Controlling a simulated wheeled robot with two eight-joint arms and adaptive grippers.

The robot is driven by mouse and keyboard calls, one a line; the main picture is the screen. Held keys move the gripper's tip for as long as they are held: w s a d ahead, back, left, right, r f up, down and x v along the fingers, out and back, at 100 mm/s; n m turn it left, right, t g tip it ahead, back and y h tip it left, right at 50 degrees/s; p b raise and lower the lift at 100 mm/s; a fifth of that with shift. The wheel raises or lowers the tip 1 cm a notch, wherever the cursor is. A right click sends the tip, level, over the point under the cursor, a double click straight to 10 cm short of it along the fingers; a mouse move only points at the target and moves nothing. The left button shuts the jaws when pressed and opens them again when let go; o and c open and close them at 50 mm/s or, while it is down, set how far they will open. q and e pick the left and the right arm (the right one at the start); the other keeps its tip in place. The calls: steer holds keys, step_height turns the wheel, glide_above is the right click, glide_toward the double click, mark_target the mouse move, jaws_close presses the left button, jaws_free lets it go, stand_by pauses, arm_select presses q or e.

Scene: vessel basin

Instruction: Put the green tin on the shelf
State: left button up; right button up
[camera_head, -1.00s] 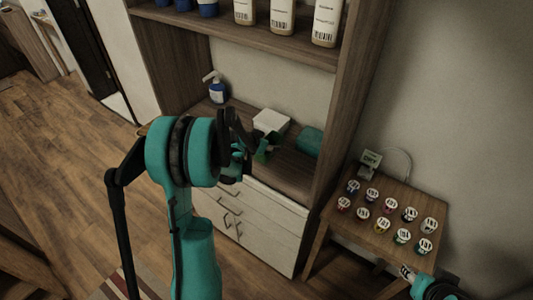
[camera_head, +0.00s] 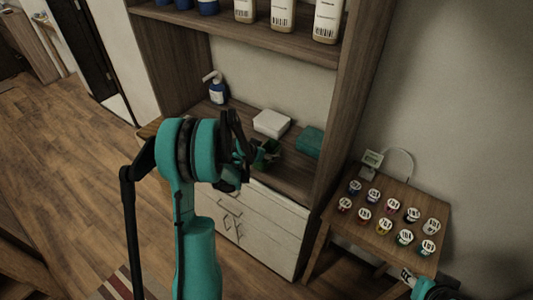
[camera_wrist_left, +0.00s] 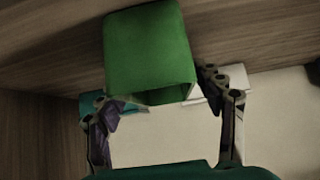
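The green tin (camera_wrist_left: 150,50) stands on the wooden shelf board, which lies at the top of the left wrist view. Its open end faces down in that picture. My left gripper's (camera_wrist_left: 160,98) two fingers are spread wide, one toward each side of the tin, and look apart from it. In the head view the tin (camera_head: 270,150) is small and partly hidden behind my left gripper (camera_head: 246,150), near the front of the shelf. My right gripper (camera_head: 425,285) shows only in part at the bottom right; its fingers are not clear.
A white box (camera_head: 271,123) and a teal box (camera_head: 310,142) lie behind the tin. A pump bottle (camera_head: 217,90) stands at the shelf's back left. Bottles stand on the board above (camera_head: 290,40). A small table (camera_head: 378,245) with several labelled jars is at the right.

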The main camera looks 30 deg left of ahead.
arm_select(q)
steer(key=shift+r, duration=0.2)
steer(key=shift+s+r+p, duration=0.3)
steer(key=shift+p, duration=0.05)
steer(key=d+p+v, duration=0.1)
steer(key=p+v, duration=0.1)
steer(key=v, duration=0.9)
steer(key=s+d+r+g, duration=0.1)
steer(key=s+d+r, duration=0.2)
steer(key=d, duration=0.3)
steer(key=s+d+r, duration=0.3)
steer(key=d, duration=0.2)
steer(key=s+d+r+g, duration=0.1)
steer(key=s+d+r, duration=0.1)
steer(key=s+d, duration=0.8)
steer(key=s, duration=0.3)
steer(key=shift+s+n+y, duration=0.3)
steer(key=shift+s+n, duration=0.1)
